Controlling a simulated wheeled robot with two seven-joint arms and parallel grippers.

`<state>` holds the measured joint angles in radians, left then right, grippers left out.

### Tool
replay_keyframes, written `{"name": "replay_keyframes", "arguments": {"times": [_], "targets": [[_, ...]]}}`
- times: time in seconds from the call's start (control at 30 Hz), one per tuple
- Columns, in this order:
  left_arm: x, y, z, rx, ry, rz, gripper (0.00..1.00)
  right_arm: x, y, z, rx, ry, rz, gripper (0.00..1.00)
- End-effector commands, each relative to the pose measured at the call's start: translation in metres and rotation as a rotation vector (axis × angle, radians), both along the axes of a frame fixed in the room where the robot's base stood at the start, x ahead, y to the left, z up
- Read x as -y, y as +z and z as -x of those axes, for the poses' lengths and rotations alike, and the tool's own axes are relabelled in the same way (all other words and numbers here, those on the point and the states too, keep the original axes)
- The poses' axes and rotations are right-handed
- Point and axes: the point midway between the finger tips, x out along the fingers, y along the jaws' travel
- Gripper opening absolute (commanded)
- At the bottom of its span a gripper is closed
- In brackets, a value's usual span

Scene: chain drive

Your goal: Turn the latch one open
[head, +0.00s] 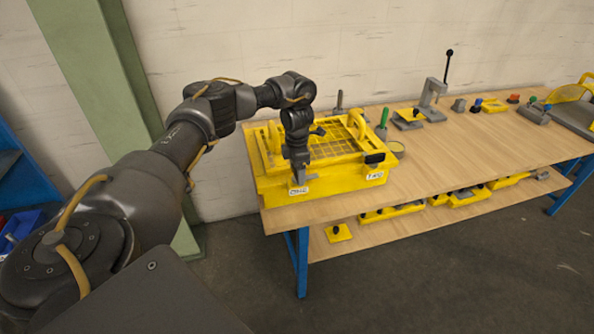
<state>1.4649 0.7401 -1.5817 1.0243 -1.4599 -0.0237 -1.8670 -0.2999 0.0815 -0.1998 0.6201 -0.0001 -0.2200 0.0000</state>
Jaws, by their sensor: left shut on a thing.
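A yellow box (330,186) with a yellow mesh-topped lid (345,146) stands at the left end of the wooden bench. A dark latch (375,158) shows at the right of its front side, above a white label. My left gripper (299,178) points down at the left part of the front side, just above another white label (298,190). It is shut on what seems to be the front left latch, which its fingers mostly hide. I cannot read which latch is numbered one. The lid looks down on the box. My right gripper is out of view.
The bench (440,165) carries a green-handled tool (382,122), a lever press (432,98) and several small parts to the right of the box. A lower shelf (385,232) holds yellow pieces. A wall stands close behind, with a green post (95,80) at left.

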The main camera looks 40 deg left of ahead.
Motion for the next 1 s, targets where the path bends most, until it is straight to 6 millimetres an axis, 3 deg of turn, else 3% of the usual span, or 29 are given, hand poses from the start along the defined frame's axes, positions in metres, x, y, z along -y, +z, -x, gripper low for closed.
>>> {"name": "replay_keyframes", "arguments": {"times": [0.63, 0.67, 0.8, 1.0], "targets": [[-0.0009, 0.0003, 0.0003, 0.000, -0.044, -0.001, 0.46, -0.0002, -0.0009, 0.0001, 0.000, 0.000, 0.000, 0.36], [-0.0009, 0.0004, 0.0003, 0.000, -0.044, -0.001, 0.73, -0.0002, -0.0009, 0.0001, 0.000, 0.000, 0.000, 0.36], [-0.0007, 0.0003, 0.0001, 0.000, -0.043, -0.001, 0.91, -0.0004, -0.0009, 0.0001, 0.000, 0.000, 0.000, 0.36], [-0.0004, 0.0002, 0.0001, 0.001, -0.043, -0.001, 0.91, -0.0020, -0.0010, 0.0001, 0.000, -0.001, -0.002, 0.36]]}}
